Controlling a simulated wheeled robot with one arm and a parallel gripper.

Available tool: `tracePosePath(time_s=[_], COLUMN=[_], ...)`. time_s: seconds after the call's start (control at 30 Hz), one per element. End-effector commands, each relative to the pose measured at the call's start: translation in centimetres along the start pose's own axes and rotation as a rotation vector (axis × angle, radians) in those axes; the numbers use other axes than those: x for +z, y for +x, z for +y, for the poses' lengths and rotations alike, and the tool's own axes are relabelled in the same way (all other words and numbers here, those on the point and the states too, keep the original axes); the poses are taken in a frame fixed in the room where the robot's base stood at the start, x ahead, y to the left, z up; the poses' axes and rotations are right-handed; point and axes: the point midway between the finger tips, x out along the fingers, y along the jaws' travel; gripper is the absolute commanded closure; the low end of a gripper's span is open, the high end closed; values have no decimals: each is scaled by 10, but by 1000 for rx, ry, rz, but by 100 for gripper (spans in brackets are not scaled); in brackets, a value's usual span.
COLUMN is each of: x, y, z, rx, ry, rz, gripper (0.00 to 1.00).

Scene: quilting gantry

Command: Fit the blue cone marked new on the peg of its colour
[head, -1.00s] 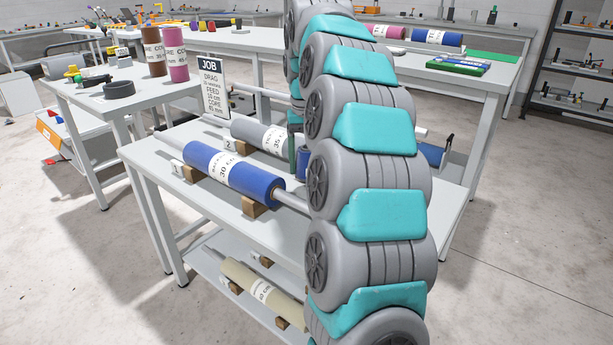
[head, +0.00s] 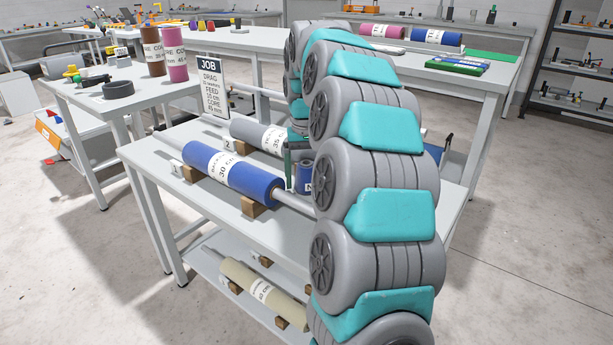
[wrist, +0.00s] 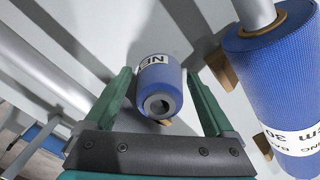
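The blue cone (wrist: 155,75) has a white label reading "NE", the rest cut off, and a grey core with a dark hole. It lies between my gripper's fingers in the wrist view, with a gap on each side. My gripper (wrist: 158,76) is open, its green fingers spread either side of the cone. In the head view the cone (head: 304,178) shows partly beside my arm on the table, next to a green finger (head: 288,168). I cannot make out a blue peg.
A large blue roll (head: 228,172) on a rod rests on wooden blocks close to the cone, with a grey roll (head: 258,134) behind. A JOB board (head: 212,88) stands at the table's back. Small coloured pieces (head: 211,24) stand on the far bench. A beige roll (head: 262,290) lies below.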

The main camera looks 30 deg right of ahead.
Motion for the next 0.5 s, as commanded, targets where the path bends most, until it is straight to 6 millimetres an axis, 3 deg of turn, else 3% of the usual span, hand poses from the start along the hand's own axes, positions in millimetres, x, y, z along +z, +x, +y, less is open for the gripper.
tracePosePath(time_s=[0.3, 0.5], x=[0, -1], y=[-1, -13], z=[0, 0], rx=[0, 0], ry=[0, 0], rz=[0, 3], gripper=[1, 1])
